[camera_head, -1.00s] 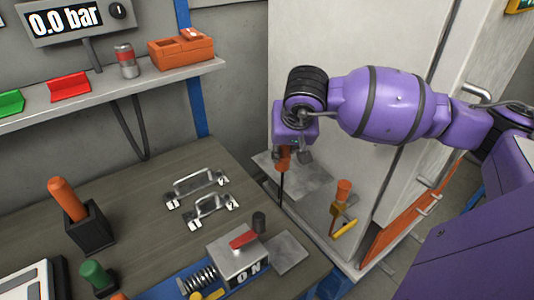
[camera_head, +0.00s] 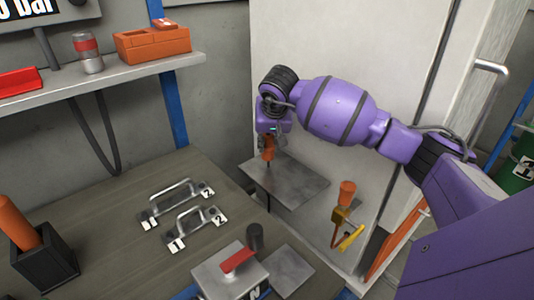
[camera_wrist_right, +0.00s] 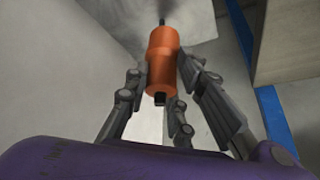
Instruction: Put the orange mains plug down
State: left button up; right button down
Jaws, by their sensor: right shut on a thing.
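The orange mains plug (camera_head: 268,147) is a small orange cylinder with a thin dark length hanging below it. It is between the fingers of my right gripper (camera_head: 268,140), which is shut on it. In the right wrist view the plug (camera_wrist_right: 162,60) sits among the grey fingers, with a dark piece at each end. In the head view the plug is over the far left part of a grey metal plate (camera_head: 300,185) beside the bench. I cannot tell whether its lower end touches anything. My left gripper is not in view.
The bench (camera_head: 110,210) carries two metal handles with number tags (camera_head: 180,210), a red-levered box (camera_head: 230,270) and an orange-handled piece in a black holder (camera_head: 45,265). An orange-and-yellow tool (camera_head: 345,210) stands right of the plate. A shelf (camera_head: 120,75) holds an orange box.

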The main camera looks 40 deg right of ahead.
aim_at(268, 147)
jog(key=shift+w+f, duration=0.2)
jog(key=f+b, duration=0.1)
jog(key=f, duration=0.1)
jog(key=f+b, duration=0.1)
jog(key=shift+w+d+f+b, duration=0.2)
jog(key=shift+f+b, duration=0.1)
jog(key=shift+f, duration=0.05)
jog(key=shift+r, duration=0.1)
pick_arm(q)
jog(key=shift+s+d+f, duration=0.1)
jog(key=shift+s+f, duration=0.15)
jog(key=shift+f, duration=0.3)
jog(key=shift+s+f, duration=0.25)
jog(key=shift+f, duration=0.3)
pick_arm(e)
jog(key=c, duration=1.6)
grip_release()
jog(key=shift+o, duration=0.6)
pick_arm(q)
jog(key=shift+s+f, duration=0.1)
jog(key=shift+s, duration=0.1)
